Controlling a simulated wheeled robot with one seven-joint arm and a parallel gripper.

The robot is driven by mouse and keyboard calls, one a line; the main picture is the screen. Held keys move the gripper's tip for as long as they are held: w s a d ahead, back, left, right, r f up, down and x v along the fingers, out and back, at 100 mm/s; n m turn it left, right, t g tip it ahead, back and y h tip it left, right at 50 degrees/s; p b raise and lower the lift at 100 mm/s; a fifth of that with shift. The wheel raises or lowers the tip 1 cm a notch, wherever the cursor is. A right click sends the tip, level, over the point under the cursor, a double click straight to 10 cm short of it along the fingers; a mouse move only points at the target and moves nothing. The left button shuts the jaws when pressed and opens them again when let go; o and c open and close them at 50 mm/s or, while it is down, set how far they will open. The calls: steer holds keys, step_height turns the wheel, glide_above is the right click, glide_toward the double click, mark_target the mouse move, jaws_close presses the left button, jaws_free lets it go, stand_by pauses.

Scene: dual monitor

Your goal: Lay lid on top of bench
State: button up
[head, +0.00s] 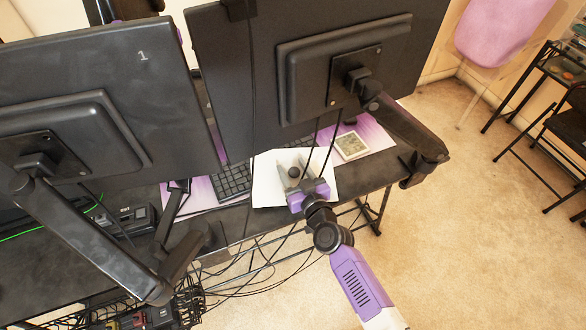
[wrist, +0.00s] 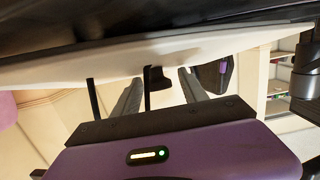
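A pale flat piece (head: 264,188), which I take to be the lid, lies at the front edge of the dark bench (head: 232,219). A dark round knob (head: 294,173) shows over its middle. In the wrist view its pale edge (wrist: 200,45) crosses the top, with the dark knob (wrist: 157,78) projecting downward in the picture. My gripper (head: 295,170) is open, its two grey fingers on either side of the knob. In the wrist view, gaps show between my gripper (wrist: 160,92) and the knob. Whether the lid rests fully on the bench is hard to tell.
Two large monitors (head: 90,85) on arms stand close over the bench. A keyboard (head: 232,181) lies left of the lid, and a small framed item (head: 351,146) lies to its right. Cables (head: 275,255) hang below the front edge.

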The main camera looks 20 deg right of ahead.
steer(key=shift+r, duration=0.25)
steer(key=shift+s+p, duration=0.3)
steer(key=shift+p, duration=0.1)
steer(key=s+r+p, duration=0.1)
steer(key=s, duration=1)
steer(key=shift+s+r, duration=0.15)
steer(key=shift+r, duration=0.2)
